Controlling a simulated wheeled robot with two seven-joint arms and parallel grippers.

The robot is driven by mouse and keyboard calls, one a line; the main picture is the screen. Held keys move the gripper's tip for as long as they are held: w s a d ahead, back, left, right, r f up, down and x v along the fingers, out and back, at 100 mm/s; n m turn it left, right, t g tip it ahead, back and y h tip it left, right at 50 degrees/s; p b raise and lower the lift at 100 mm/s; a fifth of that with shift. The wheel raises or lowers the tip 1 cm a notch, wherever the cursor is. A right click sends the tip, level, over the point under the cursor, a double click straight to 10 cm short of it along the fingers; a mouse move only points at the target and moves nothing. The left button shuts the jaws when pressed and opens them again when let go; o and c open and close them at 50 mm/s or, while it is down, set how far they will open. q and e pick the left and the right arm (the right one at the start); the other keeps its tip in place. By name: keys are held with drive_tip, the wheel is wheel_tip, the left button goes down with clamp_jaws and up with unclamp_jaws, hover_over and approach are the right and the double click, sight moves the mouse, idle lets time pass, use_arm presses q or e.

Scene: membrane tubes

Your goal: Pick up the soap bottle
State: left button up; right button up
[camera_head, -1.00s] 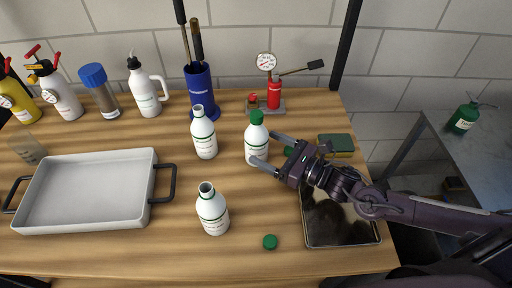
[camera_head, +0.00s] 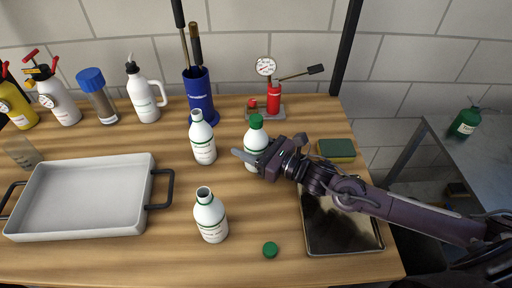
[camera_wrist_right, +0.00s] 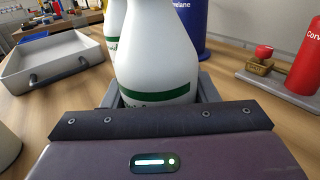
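A white bottle with a green cap (camera_head: 256,133) stands upright on the wooden table; its label is too small to read, so I cannot confirm it is the soap. My right gripper (camera_head: 254,151) is at this bottle, one finger in front of its lower body and the other mostly hidden. In the right wrist view the white bottle body (camera_wrist_right: 157,55) stands between the two spread fingers (camera_wrist_right: 157,92), close to the palm. I see no clear grip on it. My left gripper is not in view.
Two uncapped white bottles stand to the left, one further back (camera_head: 203,142) and one nearer (camera_head: 211,220). A loose green cap (camera_head: 270,249) lies in front. A grey tray (camera_head: 150,205), a blue holder (camera_head: 201,105), a red gauge pump (camera_head: 273,100) and a sponge (camera_head: 336,150) surround them.

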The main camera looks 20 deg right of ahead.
drive_tip(key=c, duration=0.5)
drive_tip(key=shift+c, duration=0.2)
